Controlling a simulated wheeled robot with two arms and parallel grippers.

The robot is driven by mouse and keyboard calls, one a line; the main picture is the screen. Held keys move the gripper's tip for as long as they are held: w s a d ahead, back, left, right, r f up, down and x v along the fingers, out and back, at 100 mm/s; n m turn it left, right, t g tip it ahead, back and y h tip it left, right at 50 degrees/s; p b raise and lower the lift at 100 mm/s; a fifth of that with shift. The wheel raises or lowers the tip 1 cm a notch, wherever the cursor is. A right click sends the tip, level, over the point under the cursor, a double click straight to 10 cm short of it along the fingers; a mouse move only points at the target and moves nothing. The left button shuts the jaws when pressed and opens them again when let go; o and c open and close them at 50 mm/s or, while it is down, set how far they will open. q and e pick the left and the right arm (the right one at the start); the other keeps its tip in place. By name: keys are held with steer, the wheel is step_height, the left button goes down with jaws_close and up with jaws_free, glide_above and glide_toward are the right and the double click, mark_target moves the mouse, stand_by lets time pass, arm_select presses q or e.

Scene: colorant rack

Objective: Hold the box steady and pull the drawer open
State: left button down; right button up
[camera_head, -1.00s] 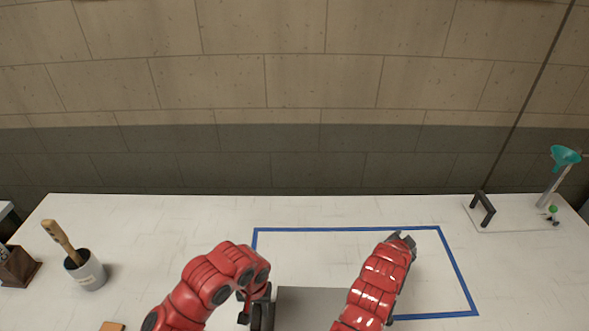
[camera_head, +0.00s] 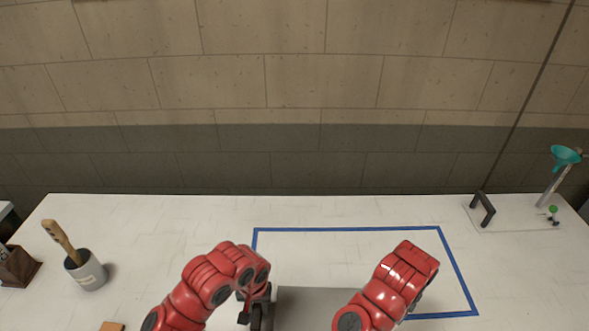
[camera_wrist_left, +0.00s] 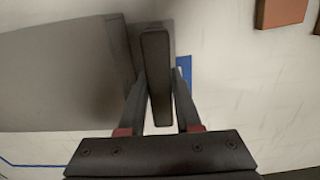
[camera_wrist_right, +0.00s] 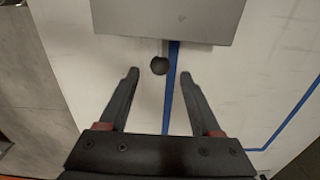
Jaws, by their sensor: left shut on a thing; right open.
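The grey box (camera_head: 315,296) stands at the bottom of the head view, partly behind my right arm. It also shows in the left wrist view (camera_wrist_left: 60,75) and at the top of the right wrist view (camera_wrist_right: 165,18). My left gripper (camera_wrist_left: 156,80) is shut on a dark upright bar (camera_wrist_left: 156,55) at the box's side; in the head view it is at the box's left (camera_head: 260,312). A dark round knob (camera_wrist_right: 160,66) sticks out from the drawer side of the box. My right gripper (camera_wrist_right: 159,75) is open, its fingertips on either side of the knob, apart from it.
Blue tape (camera_head: 345,229) marks a rectangle on the white table (camera_head: 180,230). A grey cup with a brush (camera_head: 87,272) and a brown holder (camera_head: 18,266) stand at left. A black handle (camera_head: 483,209) and a teal funnel (camera_head: 565,155) are at far right.

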steer(key=shift+f, duration=3.05)
steer(key=shift+c, duration=0.2)
jaws_close()
steer(key=shift+d, duration=0.15)
steer(key=shift+d, duration=2.1)
